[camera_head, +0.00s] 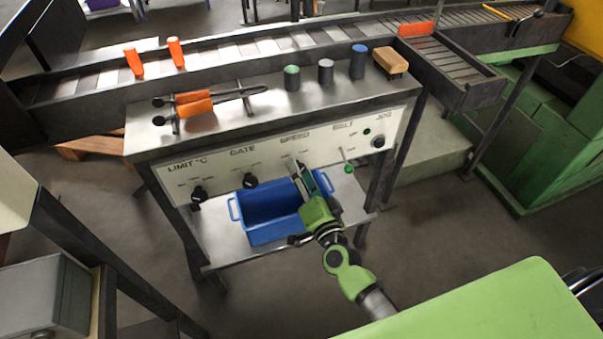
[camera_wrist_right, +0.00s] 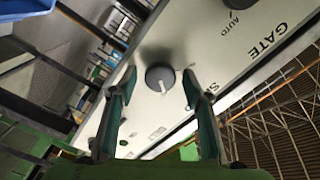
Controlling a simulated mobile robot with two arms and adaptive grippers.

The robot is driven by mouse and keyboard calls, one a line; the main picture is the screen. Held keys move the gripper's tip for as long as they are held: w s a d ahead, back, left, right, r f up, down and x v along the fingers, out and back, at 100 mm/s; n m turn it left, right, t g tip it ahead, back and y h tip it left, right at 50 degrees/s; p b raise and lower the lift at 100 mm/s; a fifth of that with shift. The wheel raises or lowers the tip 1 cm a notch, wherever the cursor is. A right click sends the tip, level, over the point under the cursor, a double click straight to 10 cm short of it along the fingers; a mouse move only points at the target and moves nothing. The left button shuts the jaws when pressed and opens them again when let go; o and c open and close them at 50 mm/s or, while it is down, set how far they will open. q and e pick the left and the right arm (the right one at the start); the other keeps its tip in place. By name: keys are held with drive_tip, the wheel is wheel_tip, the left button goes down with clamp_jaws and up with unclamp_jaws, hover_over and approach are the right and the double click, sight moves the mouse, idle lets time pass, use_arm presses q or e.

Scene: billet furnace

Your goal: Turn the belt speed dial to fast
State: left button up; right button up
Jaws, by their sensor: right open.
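The control panel (camera_head: 222,172) has dark knobs under the labels LIMIT °C, GATE and SPEED. My right gripper (camera_head: 314,180) is in front of the SPEED part of the panel and hides the belt speed dial in the head view. In the right wrist view, the round dark speed dial (camera_wrist_right: 160,78) with a pale pointer lies between the two fingertips of my open right gripper (camera_wrist_right: 160,80). Gaps show on both sides of the dial. The scale marks around it are mostly hidden or too small to read. My left gripper is not in view.
The GATE knob (camera_head: 250,181) is left of my gripper, and a green-tipped BELT lever (camera_head: 348,168) is close on its right. A blue bin (camera_head: 268,207) stands on the lower shelf beneath.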

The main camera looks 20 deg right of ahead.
drive_tip(key=s, duration=1.2)
drive_tip(key=shift+d, duration=0.2)
drive_tip(key=shift+f, duration=0.15)
drive_tip(key=s+f+n+g, duration=0.3)
drive_tip(key=s+f, duration=0.1)
drive_tip(key=f, duration=0.7)
drive_tip(key=s+f+n+g+y, duration=0.1)
drive_tip(key=s+f+n+g, duration=0.3)
drive_tip(key=f, duration=0.7)
drive_tip(key=s+f+n+g, duration=0.15)
drive_tip(key=s+f, duration=0.35)
drive_tip(key=f, duration=0.6)
drive_tip(key=s+d+f+n+g, duration=0.1)
drive_tip(key=s+d+f+g, duration=0.1)
drive_tip(key=s+f, duration=0.3)
drive_tip(key=s+d+f+n+g+h, duration=0.1)
drive_tip(key=s+f, duration=0.4)
drive_tip(key=s, duration=0.6)
drive_tip(key=s+d+f+n+g, duration=0.2)
drive_tip(key=s+f+g, duration=0.3)
drive_tip(key=s, duration=0.4)
drive_tip(key=shift+d+n+h, duration=0.3)
drive_tip(key=shift+d+n, duration=0.05)
drive_tip(key=shift+d, duration=0.05)
